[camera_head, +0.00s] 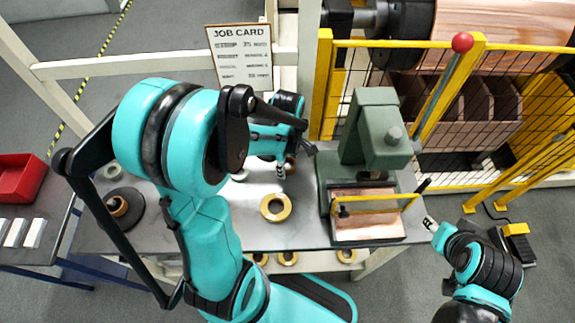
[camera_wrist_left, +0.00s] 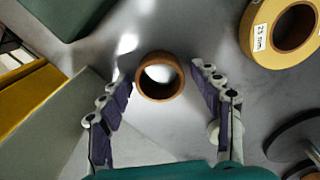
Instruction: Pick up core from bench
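The core (camera_wrist_left: 160,94) is a short brown tube standing on the grey bench (camera_wrist_left: 190,145), seen from above in the left wrist view. My left gripper (camera_wrist_left: 162,80) is open, with one finger on each side of the core and a gap to both. In the head view my left gripper (camera_head: 297,160) hangs over the back of the bench (camera_head: 215,235), and the core is mostly hidden there behind the fingers. My right gripper (camera_head: 430,223) is off the bench's right end; its opening is too small to tell.
A yellow-rimmed roll (camera_head: 284,213) lies in front of the core; a labelled one also shows in the left wrist view (camera_wrist_left: 262,48). A green press (camera_head: 372,140) stands to the right, with a copper sheet (camera_head: 365,228). A black reel (camera_head: 128,217) sits at the left.

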